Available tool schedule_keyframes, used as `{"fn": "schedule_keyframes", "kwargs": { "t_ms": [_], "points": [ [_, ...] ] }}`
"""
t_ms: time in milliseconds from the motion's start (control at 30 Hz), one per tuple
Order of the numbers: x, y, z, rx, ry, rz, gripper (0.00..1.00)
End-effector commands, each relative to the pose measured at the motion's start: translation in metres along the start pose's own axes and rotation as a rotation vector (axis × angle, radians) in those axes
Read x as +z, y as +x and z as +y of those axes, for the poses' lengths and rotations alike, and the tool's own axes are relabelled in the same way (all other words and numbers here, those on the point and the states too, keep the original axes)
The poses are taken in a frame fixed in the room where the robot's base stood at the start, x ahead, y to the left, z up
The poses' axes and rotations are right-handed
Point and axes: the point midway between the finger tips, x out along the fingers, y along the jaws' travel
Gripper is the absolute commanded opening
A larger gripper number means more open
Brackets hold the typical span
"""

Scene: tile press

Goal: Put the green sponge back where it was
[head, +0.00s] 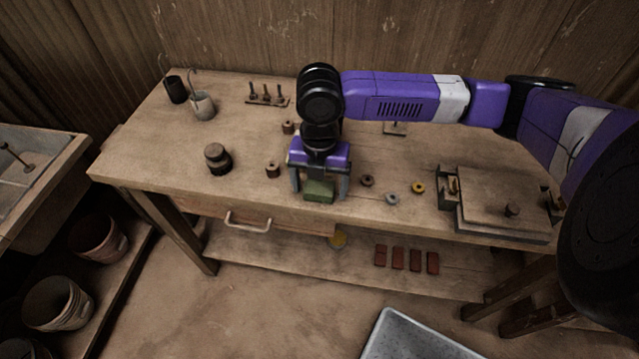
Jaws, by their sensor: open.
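The green sponge (318,191) is a small green block at the front edge of the wooden workbench, above the drawer. My gripper (319,194) points down over it, with one finger on each side of the sponge. The jaws are open, and the fingers look apart from the sponge. Whether the sponge rests fully on the bench top is hard to tell from this angle.
A dark jar (217,158) and a small brown spool (272,169) stand left of my gripper. Small rings, including a yellow one (417,187), lie to the right, before the tile press (504,203). Red tiles (397,259) lie on the lower shelf.

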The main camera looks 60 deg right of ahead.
Motion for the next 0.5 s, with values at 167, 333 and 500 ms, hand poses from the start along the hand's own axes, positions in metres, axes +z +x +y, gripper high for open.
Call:
{"fn": "schedule_keyframes", "kwargs": {
  "t_ms": [167, 333, 500],
  "points": [
    [0.001, -0.011, 0.001, 0.001, 0.0, -0.002, 0.84],
    [0.001, -0.042, 0.001, 0.002, -0.001, -0.004, 0.84],
    [0.001, -0.077, 0.001, 0.002, -0.001, -0.003, 0.84]
  ]
}}
